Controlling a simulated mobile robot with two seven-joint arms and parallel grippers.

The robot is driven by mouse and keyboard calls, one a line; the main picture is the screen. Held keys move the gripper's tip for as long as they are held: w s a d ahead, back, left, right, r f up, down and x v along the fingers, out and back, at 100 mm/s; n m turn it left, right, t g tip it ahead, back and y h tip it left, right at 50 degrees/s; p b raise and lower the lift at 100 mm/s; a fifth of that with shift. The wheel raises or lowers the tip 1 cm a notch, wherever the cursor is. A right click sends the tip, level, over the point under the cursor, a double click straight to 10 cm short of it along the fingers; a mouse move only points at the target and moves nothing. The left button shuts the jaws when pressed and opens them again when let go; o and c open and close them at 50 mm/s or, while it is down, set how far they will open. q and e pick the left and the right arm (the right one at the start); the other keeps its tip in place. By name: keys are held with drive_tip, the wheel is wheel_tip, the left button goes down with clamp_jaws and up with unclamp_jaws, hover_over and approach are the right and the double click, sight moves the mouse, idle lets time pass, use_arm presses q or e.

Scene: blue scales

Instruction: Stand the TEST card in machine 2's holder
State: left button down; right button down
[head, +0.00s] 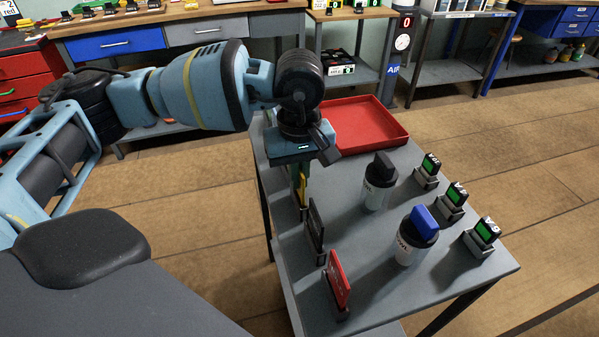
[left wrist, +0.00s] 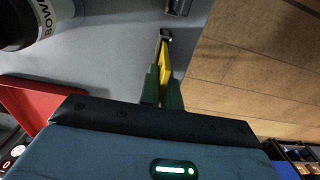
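My left gripper (head: 302,168) points down over the far left edge of the grey table (head: 372,290). Its green fingers (left wrist: 163,92) are shut on a yellow card (left wrist: 165,65), with one finger on each side. The yellow card (head: 301,185) is upright and partly hidden by the gripper; I cannot tell whether it is still seated in its holder. A black card (head: 315,227) and a red card (head: 338,280) stand in holders nearer along the same edge. I cannot read TEST on any card. No machine number is readable. My right gripper is not in view.
A red tray (head: 365,127) lies at the table's far end. A black-lidded grinder-like jar (head: 378,185) and a blue-lidded one (head: 412,243) stand mid-table. Three small green-faced blocks (head: 427,170), (head: 452,200), (head: 483,238) line the right edge. A workbench (head: 215,12) is behind.

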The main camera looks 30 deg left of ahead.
use_arm(q)
drive_tip(key=shift+f, duration=0.15)
drive_tip(key=c, duration=1.5)
unclamp_jaws()
drive_tip(key=shift+c, duration=0.2)
wheel_tip(320, 180, up, 8)
drive_tip(key=shift+f, duration=0.1)
